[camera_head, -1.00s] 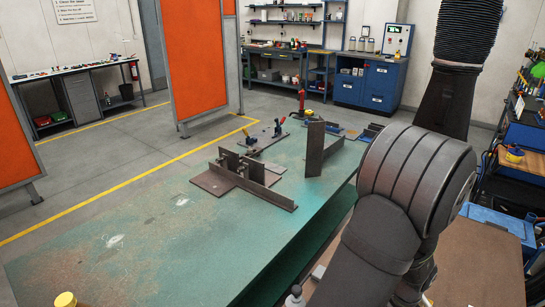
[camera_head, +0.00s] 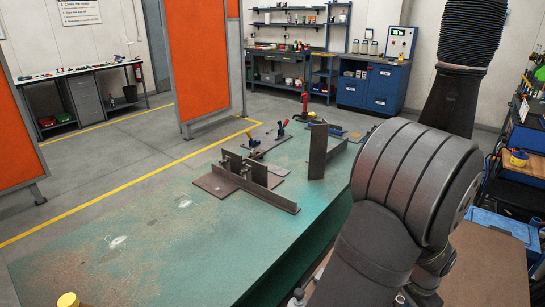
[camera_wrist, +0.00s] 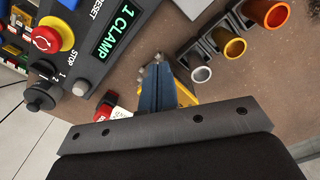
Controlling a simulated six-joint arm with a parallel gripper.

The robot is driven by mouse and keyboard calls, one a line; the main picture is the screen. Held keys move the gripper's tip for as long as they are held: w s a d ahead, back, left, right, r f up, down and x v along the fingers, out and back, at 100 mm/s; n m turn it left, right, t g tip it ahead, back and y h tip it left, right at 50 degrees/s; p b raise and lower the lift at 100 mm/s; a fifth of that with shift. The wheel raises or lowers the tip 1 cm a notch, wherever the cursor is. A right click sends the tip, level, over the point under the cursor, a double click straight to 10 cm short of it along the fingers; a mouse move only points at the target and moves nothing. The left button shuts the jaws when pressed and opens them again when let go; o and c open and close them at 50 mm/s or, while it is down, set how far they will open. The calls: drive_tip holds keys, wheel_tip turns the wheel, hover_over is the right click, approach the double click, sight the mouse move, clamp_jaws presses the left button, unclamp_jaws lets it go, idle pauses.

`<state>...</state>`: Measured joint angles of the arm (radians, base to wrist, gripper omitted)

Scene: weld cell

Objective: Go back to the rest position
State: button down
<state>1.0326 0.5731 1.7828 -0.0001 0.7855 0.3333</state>
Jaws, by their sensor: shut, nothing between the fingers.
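My gripper (camera_wrist: 152,84) shows in the wrist view as blue fingers with grey toothed tips, just beyond a dark bar with screws. The fingers are shut with nothing between them. Below them is a brown bench top (camera_wrist: 130,50). My arm fills the right of the head view, with its large dark joint in front of the bench. The gripper itself is hidden in the head view.
In the wrist view, a control box (camera_wrist: 85,40) with a red stop button and a "1 CLAMP" display is at upper left. Several coloured cups (camera_wrist: 233,47) are at upper right. In the head view, a green table (camera_head: 130,240) carries steel plates (camera_head: 250,182).

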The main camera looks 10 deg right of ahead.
wheel_tip(320, 180, up, 5)
wheel_tip(320, 180, down, 10)
drive_tip(key=shift+r, duration=0.2)
drive_tip(key=a, duration=0.2)
drive_tip(key=shift+s+a+f, duration=0.2)
drive_tip(key=shift+s+a, duration=0.05)
drive_tip(key=shift+a, duration=0.1)
wheel_tip(320, 180, up, 10)
drive_tip(key=w+f+t+h, duration=0.2)
drive_tip(key=w+f, duration=0.1)
drive_tip(key=w+f+t+h, duration=0.1)
drive_tip(key=w+f+h, duration=0.1)
drive_tip(key=shift+w+a+n+t, duration=0.15)
drive_tip(key=shift+a+n+t, duration=0.15)
drive_tip(key=shift+a+t, duration=0.1)
drive_tip(key=shift+s+d+f+h, duration=0.1)
drive_tip(key=shift+s+d+h, duration=0.15)
drive_tip(key=shift+h, duration=0.55)
drive_tip(key=shift+s+h, duration=0.4)
drive_tip(key=shift+s, duration=0.05)
drive_tip(key=shift+s+d+f+h, duration=0.1)
drive_tip(key=shift+s+d+h, duration=0.3)
drive_tip(key=shift+s, duration=0.2)
drive_tip(key=shift+s+d+f+n+g+h, duration=0.1)
drive_tip(key=shift+s+d+n+g+h, duration=0.25)
drive_tip(key=shift+s+d, duration=0.35)
drive_tip(key=shift+s+d+n+g+h, duration=0.15)
drive_tip(key=shift+s+d+g+h, duration=0.1)
drive_tip(key=shift+s+d+h, duration=0.3)
